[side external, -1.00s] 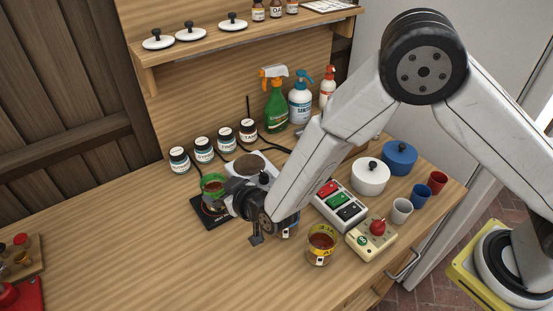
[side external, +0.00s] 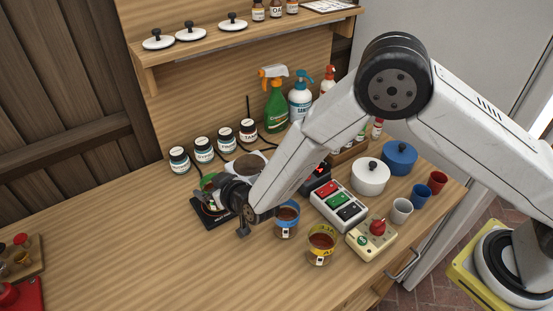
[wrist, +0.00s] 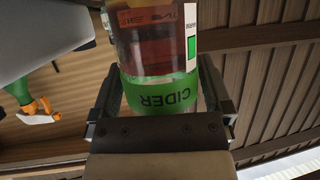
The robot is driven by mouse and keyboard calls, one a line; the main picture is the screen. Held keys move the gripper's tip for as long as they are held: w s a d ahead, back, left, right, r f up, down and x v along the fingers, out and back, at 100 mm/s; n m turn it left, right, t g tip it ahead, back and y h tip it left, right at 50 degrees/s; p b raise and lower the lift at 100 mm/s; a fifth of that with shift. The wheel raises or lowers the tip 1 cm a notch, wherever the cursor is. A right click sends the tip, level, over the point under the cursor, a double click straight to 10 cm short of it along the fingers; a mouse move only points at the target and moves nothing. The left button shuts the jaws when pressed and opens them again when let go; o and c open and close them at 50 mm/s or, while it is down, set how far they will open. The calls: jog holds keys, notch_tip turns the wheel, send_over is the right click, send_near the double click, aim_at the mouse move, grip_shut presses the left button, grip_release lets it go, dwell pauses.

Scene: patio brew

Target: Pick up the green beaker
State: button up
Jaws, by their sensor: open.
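The green beaker (side external: 208,181) stands on a black hot plate (side external: 201,214), mostly hidden behind my gripper in the side view. In the wrist view the green beaker (wrist: 160,90) fills the middle, with a green band reading CIDER and brown liquid inside. My gripper (side external: 229,210) is at the beaker in the side view. In the wrist view my gripper (wrist: 160,105) is open, with one finger on each side of the beaker. I cannot tell whether the fingers touch it.
A blue-banded beaker (side external: 287,220) and a yellow-banded beaker (side external: 321,244) stand to the right. A button box (side external: 338,207) and a red-button box (side external: 372,238) are beyond them. Several labelled jars (side external: 204,150) line the back.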

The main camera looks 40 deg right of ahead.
aim_at(211, 176)
jog(key=c, duration=1.2)
jog(key=shift+r, duration=0.4)
jog(key=shift+r, duration=1.3)
jog(key=shift+s+d+r, duration=0.95)
jog(key=shift+s+r, duration=0.65)
jog(key=shift+s, duration=0.5)
jog(key=shift+s+d+r, duration=0.95)
jog(key=shift+s+r, duration=0.65)
jog(key=shift+s, duration=0.5)
jog(key=shift+s+d+r, duration=0.95)
jog(key=shift+s+r, duration=0.65)
jog(key=shift+s, duration=0.5)
jog(key=shift+s, duration=0.1)
